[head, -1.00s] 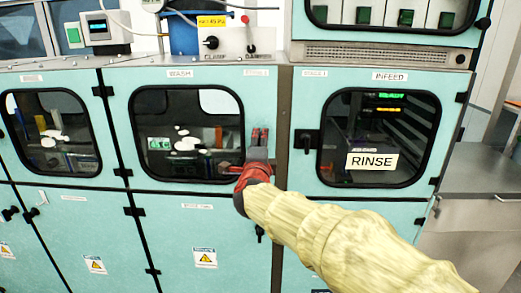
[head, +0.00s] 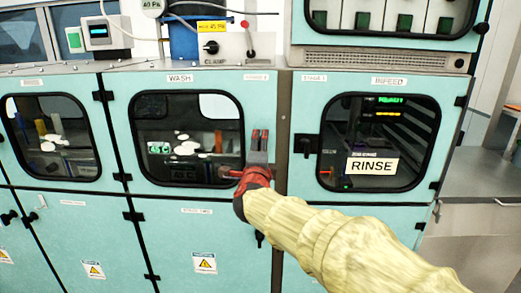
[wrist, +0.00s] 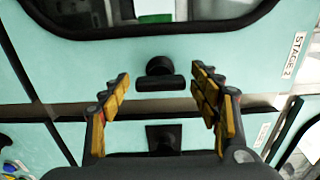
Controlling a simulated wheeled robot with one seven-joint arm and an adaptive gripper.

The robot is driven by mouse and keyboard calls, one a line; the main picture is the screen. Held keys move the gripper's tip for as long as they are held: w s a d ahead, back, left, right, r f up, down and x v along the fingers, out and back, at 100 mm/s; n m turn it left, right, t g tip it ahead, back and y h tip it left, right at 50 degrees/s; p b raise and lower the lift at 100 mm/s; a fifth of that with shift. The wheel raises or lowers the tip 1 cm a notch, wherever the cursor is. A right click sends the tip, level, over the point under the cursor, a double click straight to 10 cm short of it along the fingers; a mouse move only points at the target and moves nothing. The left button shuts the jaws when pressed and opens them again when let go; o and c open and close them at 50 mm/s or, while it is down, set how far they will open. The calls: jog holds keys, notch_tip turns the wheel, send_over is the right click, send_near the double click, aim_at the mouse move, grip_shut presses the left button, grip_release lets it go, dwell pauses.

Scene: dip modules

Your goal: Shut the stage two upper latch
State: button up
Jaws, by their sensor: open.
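The black stage two upper latch (wrist: 160,80) shows in the wrist view as a round knob with a short bar, which lies crosswise in the picture. My gripper (wrist: 162,92) is open, its yellow-padded fingers on either side of the latch in the picture. I cannot tell whether they touch it. In the head view my gripper (head: 258,138) is in front of the right edge of the teal WASH door (head: 180,98) and hides the latch there. The stage 2 label (wrist: 294,55) is at the right in the wrist view.
A second black fitting (wrist: 163,137) lies below in the wrist view, partly behind my gripper. The neighbouring stage 1 door (head: 350,83) has its own black latch (head: 305,144). A counter (head: 480,175) stands at the right.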

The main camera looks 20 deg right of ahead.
jog(key=v, duration=1.2)
